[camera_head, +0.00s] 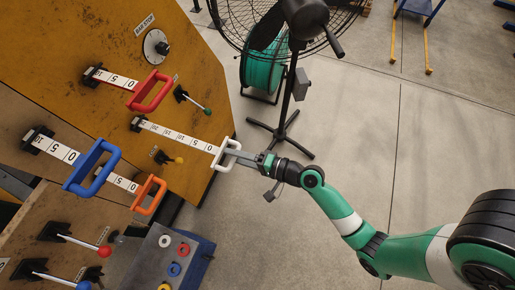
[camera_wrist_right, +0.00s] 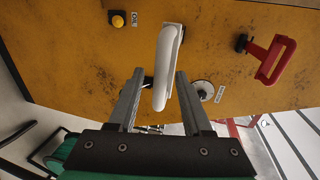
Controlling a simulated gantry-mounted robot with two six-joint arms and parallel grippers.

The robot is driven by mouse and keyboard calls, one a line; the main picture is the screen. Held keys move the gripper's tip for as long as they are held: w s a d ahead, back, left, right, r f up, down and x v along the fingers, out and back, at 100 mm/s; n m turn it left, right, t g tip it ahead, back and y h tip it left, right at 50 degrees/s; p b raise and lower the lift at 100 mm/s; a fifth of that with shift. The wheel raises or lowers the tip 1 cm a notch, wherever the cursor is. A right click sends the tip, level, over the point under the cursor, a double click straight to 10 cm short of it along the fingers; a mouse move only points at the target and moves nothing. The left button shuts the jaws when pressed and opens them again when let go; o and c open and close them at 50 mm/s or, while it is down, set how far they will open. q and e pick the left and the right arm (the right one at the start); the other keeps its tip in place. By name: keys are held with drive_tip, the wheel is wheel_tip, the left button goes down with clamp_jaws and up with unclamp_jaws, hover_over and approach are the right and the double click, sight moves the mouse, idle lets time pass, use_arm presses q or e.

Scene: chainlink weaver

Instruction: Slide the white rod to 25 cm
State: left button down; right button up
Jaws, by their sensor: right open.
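The white rod (camera_head: 178,135) is a numbered strip drawn far out of its black mount on the yellow panel. Marks up to about 20 show, but the exact reading at the mount is too small to tell. Its white loop handle (camera_head: 225,153) is at the outer end, near the panel's right edge. My right gripper (camera_head: 243,157) is at this handle, coming from the right. In the right wrist view the handle (camera_wrist_right: 166,60) stands between the two open fingers, with no clear grip on it. My left gripper is not in view.
A red-handled rod (camera_head: 150,92) is above, and blue (camera_head: 92,168) and orange (camera_head: 150,195) handles are at lower left. Green (camera_head: 207,111) and yellow (camera_head: 179,160) knobs flank the white rod. A fan (camera_head: 295,60) stands behind my arm. Open floor lies to the right.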

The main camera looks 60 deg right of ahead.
drive_tip(key=p+v, duration=0.7)
drive_tip(key=v, duration=0.4)
drive_tip(key=shift+s, duration=0.25)
drive_tip(key=shift+r, duration=0.1)
